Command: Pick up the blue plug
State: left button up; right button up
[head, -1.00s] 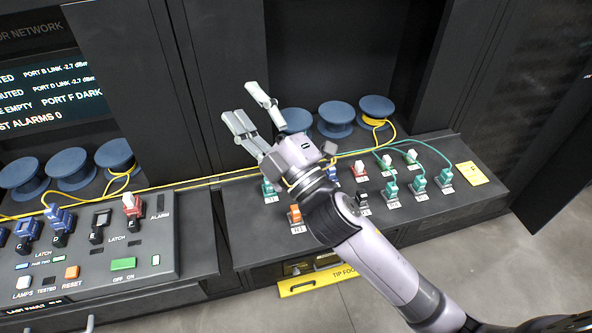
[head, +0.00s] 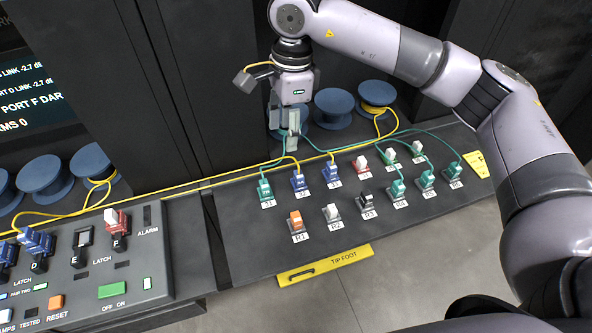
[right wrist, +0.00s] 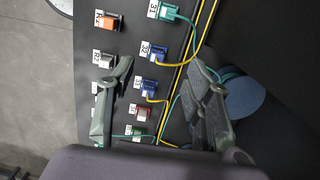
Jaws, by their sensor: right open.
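Two blue plugs sit in sockets on the dark sloped desk: one at 32 (head: 298,181) and one at 33 (head: 333,172). Both also show in the right wrist view, plug 32 (right wrist: 158,54) and plug 33 (right wrist: 150,86), each with a yellow cable. My right gripper (head: 283,132) is open and empty, pointing down above and behind the plugs. In the right wrist view its fingers (right wrist: 160,64) spread on either side of the row, with the blue plugs between them in the picture. They appear apart from the plugs. My left gripper is out of view.
Teal plug 31 (head: 265,188) and red plug 34 (head: 360,163) flank the blue pair. Orange plug R1 (head: 296,220) and white plug R2 (head: 332,213) stand in front. Yellow and teal cables run behind, near blue spools (head: 334,108). More blue plugs (head: 37,242) stand on the left panel.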

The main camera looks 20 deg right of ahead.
jog(key=d, duration=0.2)
jog(key=h+p, duration=0.1)
jog(key=p, duration=0.4)
send_over(299, 174)
jog(key=f, duration=1.1)
jog(key=shift+w+a, duration=0.15)
jog(key=shift+w, duration=0.05)
jog(key=f+p, duration=0.1)
jog(key=f, duration=0.1)
jog(key=f+p, duration=0.1)
jog(key=f, duration=0.1)
jog(key=shift+s+d+f+p, duration=0.2)
jog(key=shift+f+p, duration=0.05)
jog(key=shift+p, duration=0.05)
jog(key=shift+f, duration=0.5)
jog(key=c, duration=1)
jog(key=shift+r, duration=0.1)
